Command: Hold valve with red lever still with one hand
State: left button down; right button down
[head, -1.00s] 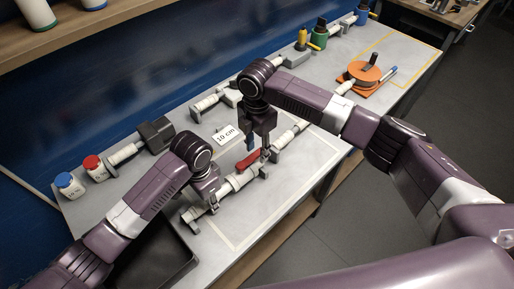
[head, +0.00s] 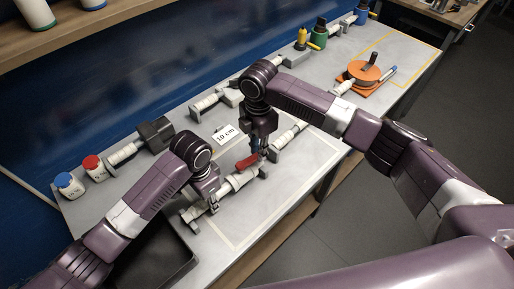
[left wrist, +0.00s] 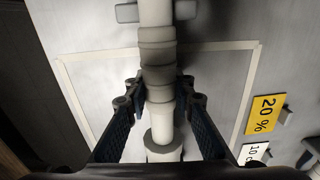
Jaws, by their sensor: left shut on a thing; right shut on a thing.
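The valve with the red lever (head: 246,161) lies in a white pipe run near the middle of the bench, with pale body parts (head: 240,181) below the lever. My left gripper (head: 213,204) is shut around the pipe run's lower-left part. In the left wrist view its dark blue fingers (left wrist: 160,92) sit on both sides of the grey and white pipe piece (left wrist: 158,75). My right gripper (head: 257,152) comes from above, shut at the right end of the red lever. Its fingertips partly hide that end and the joint behind it.
Another white pipe piece (head: 287,136) lies just right of the valve. A "10 cm" card (head: 225,134) stands behind. A dark tray (head: 160,258) is at front left. An orange reel (head: 365,73) and bottles stand farther off. A yellow "20 %" card (left wrist: 266,114) shows in the left wrist view.

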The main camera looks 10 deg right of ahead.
jog(key=s+a+m, duration=0.2)
jog(key=s+m, duration=0.6)
jog(key=m, duration=0.8)
jog(key=shift+s+a, duration=0.1)
dwell(0.4)
jog(key=c, duration=1.8)
grip_release()
notch_tip(320, 180, up, 12)
